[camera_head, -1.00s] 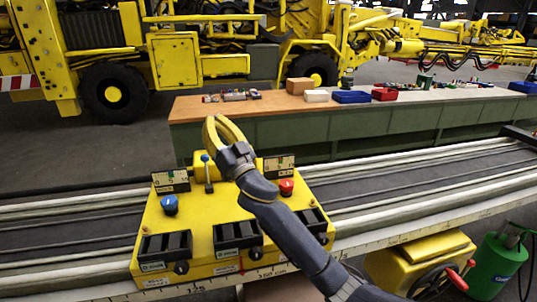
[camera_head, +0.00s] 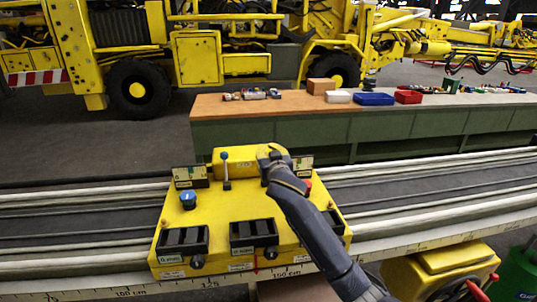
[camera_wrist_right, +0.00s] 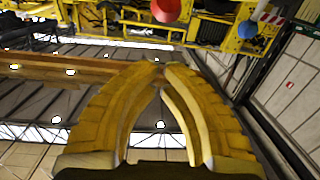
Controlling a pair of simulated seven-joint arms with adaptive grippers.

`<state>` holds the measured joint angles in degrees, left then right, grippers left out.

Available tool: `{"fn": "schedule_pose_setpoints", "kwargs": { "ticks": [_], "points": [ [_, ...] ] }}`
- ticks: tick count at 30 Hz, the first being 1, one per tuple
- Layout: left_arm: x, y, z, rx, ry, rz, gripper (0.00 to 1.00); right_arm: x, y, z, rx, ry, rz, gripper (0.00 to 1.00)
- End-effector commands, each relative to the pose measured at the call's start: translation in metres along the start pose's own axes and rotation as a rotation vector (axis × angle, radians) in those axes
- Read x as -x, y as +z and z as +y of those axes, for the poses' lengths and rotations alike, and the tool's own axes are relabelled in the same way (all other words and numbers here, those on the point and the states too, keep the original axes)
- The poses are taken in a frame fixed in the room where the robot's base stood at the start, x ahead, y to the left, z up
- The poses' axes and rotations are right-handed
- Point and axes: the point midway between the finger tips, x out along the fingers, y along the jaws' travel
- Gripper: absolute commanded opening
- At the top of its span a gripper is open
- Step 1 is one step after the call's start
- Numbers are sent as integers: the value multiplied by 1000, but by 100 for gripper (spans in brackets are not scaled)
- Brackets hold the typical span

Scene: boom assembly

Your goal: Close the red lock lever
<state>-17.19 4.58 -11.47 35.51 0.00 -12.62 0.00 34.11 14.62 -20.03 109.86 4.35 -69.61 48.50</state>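The yellow control box (camera_head: 217,215) carries a lever with a blue ball top (camera_head: 225,155), standing upright. A red knob (camera_head: 308,186) on the box is partly hidden behind my right arm. In the right wrist view a red ball (camera_wrist_right: 166,9) and a blue ball (camera_wrist_right: 247,29) show at the top edge, past the fingertips; I cannot tell whether the red ball is that knob or a lever top. My right gripper (camera_wrist_right: 162,66) has its yellow fingertips together with nothing between them. My left gripper is not in view.
A blue knob (camera_head: 188,199) and several black switch blocks (camera_head: 254,233) are on the box. A green workbench (camera_head: 400,128) with bins stands farther back. A red handle (camera_head: 478,291) shows at the lower right.

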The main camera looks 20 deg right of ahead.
Motion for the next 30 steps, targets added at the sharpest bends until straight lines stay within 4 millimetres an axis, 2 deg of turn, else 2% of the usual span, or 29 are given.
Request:
{"fn": "schedule_pose_setpoints", "kwargs": {
  "ticks": [6,15,22,30],
  "points": [
    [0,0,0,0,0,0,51,-38,-1,1,2,2,1,0],
    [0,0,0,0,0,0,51,-77,-1,1,-1,1,2,0],
    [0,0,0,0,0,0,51,-61,19,0,0,0,1,0],
    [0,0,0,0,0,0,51,-52,30,0,-2,0,1,0]
  ]
}}
